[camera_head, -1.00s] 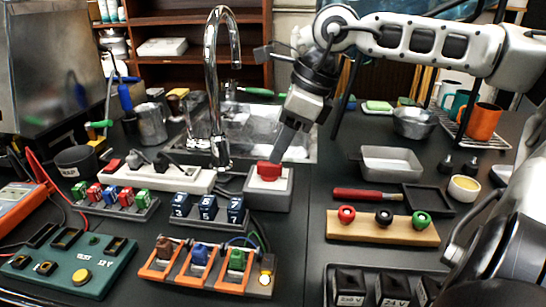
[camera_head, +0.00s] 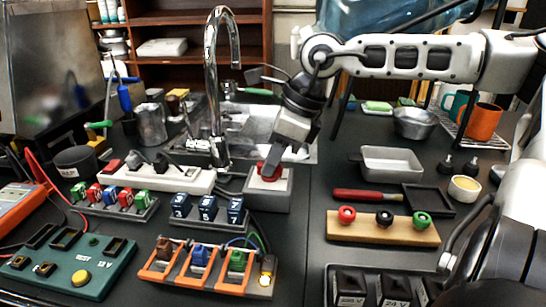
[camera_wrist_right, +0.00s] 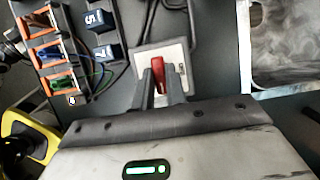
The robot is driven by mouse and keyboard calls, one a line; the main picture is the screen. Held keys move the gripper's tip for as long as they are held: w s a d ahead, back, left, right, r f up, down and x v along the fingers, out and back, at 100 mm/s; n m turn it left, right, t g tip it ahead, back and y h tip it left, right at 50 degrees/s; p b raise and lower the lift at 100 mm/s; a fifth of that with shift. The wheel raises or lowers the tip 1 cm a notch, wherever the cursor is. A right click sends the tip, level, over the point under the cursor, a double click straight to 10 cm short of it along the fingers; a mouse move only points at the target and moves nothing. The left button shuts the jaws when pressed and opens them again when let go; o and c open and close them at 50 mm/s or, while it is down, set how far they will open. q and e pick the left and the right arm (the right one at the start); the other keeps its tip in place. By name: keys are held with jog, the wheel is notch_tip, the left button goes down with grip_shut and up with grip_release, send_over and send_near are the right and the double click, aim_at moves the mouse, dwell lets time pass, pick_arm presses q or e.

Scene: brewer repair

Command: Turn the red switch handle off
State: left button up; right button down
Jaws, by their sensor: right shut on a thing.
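The red switch handle (camera_head: 263,171) sits on top of a grey switch box (camera_head: 267,195) in front of the sink. My right gripper (camera_head: 269,172) reaches down from the right and is shut on the handle, its fingers partly hiding it. In the right wrist view the red handle (camera_wrist_right: 158,74) stands between the two fingertips (camera_wrist_right: 160,88), on the pale top plate of the switch box (camera_wrist_right: 178,54). My left gripper does not show in any view.
The faucet (camera_head: 213,90) rises just behind and left of the switch box. Blue numbered blocks (camera_head: 207,207) stand to its left, and a white power strip (camera_head: 160,178) lies beyond them. A red-handled tool (camera_head: 367,195) lies to the right, with clear table between.

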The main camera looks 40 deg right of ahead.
jog(key=n+g+y, duration=0.1)
jog(key=n, duration=0.2)
jog(key=shift+w+d+n, duration=0.1)
jog(key=shift+n, duration=0.3)
jog(key=n+g, duration=0.1)
jog(key=n, duration=0.3)
jog(key=shift+w+n+g+y, duration=0.15)
jog(key=shift+n+g+y, duration=0.15)
jog(key=shift+g, duration=0.1)
jog(key=n+g+b, duration=0.1)
jog(key=n, duration=0.1)
jog(key=shift+n, duration=0.3)
jog(key=n+g, duration=0.1)
jog(key=n, duration=0.2)
jog(key=shift+w+n+b, duration=0.15)
jog(key=shift+n+b, duration=0.15)
jog(key=shift+b, duration=0.05)
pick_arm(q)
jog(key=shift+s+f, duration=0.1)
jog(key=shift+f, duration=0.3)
pick_arm(e)
jog(key=shift+n+g+h, duration=0.5)
jog(key=shift+n+g, duration=0.2)
jog(key=shift+n, duration=0.9)
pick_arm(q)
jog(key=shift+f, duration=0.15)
pick_arm(e)
jog(key=c, duration=1.4)
grip_release()
jog(key=shift+c, duration=0.2)
